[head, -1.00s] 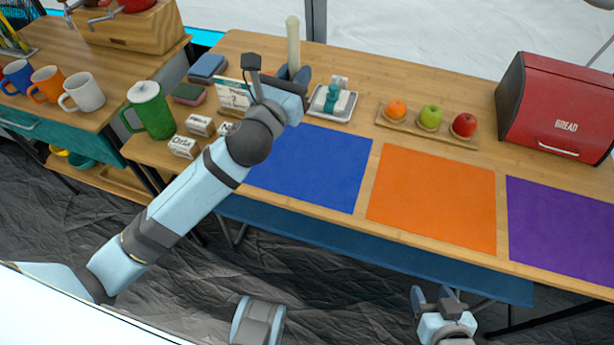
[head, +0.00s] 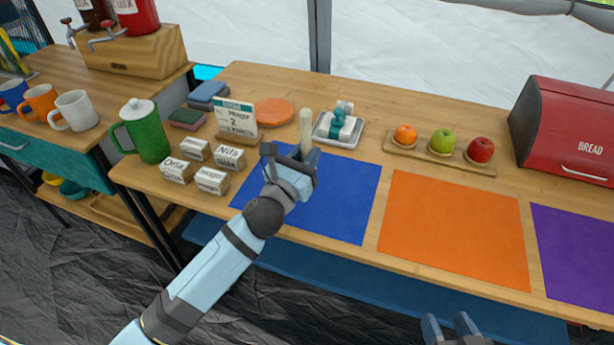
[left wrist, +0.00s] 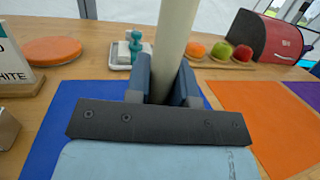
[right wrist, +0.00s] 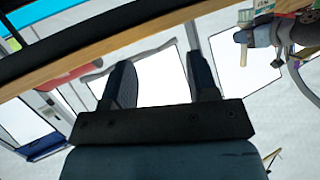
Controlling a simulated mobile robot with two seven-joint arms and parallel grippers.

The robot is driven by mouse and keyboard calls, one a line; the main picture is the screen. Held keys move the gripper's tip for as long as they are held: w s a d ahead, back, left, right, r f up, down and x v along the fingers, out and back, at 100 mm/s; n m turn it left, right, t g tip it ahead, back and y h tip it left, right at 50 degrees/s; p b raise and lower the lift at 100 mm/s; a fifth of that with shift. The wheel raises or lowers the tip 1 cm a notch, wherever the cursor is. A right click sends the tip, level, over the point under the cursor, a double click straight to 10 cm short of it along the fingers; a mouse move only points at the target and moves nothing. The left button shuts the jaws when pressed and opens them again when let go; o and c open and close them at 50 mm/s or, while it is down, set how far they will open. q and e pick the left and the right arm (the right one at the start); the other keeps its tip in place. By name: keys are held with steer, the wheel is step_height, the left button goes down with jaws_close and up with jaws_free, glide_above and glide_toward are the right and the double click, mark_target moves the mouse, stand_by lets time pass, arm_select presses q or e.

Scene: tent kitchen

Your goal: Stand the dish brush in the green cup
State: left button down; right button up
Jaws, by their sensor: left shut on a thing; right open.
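My left gripper (head: 303,160) is shut on a thick, pale cream rod (head: 306,130), which I take for the dish brush's handle. It stands nearly upright between the fingers in the left wrist view (left wrist: 172,45); its lower end is hidden. The gripper is above the back left part of the blue mat (head: 345,200). A green jug-like vessel (head: 150,140) with a handle and a pale lid stands at the left end of the table, well left of the gripper. I see no other clear green cup. My right gripper (head: 452,328) is open and empty, low in front of the table.
A soap tray (head: 338,130), fruit board (head: 440,155) and red bread bin (head: 570,130) stand behind. Orange (head: 455,230) and purple (head: 575,255) mats lie bare.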

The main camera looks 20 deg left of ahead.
arm_select(q)
step_height(320, 180, down, 4)
steer(key=shift+f+b, duration=0.15)
steer(key=shift+b, duration=0.95)
arm_select(e)
steer(key=r, duration=0.1)
steer(key=a+r+t+y, duration=0.1)
steer(key=r, duration=0.1)
steer(key=w+a+r+t, duration=0.1)
steer(key=shift+r+y, duration=0.15)
steer(key=shift+y, duration=0.15)
arm_select(q)
steer(key=shift+f, duration=0.2)
steer(key=c, duration=1)
jaws_free()
arm_select(e)
steer(key=shift+r, duration=0.1)
